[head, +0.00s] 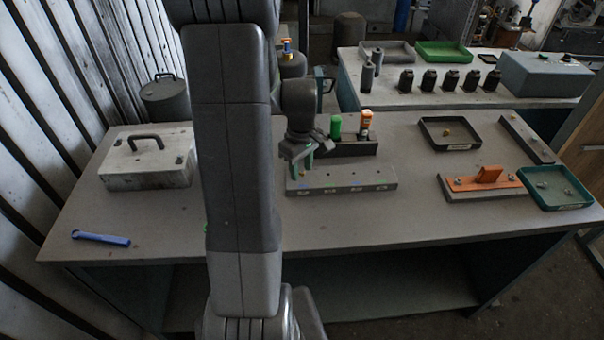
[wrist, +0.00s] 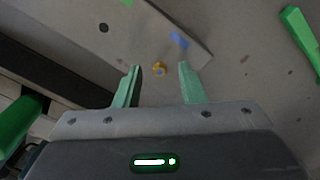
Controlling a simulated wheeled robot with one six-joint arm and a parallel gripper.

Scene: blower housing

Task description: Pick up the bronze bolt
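In the head view my gripper (head: 300,156) points down over the left end of the grey bar (head: 345,182), and the bolt there is mostly hidden by the fingers. Another small golden piece (head: 447,132) lies in a black tray (head: 428,145) at the right.
Behind the bar, a dark holder (head: 355,148) carries a green handle (head: 336,126) and an orange one (head: 366,122). An orange fixture (head: 488,177) and a green tray (head: 572,202) stand at right. A grey case (head: 125,173) and blue tool (head: 100,239) are at left.

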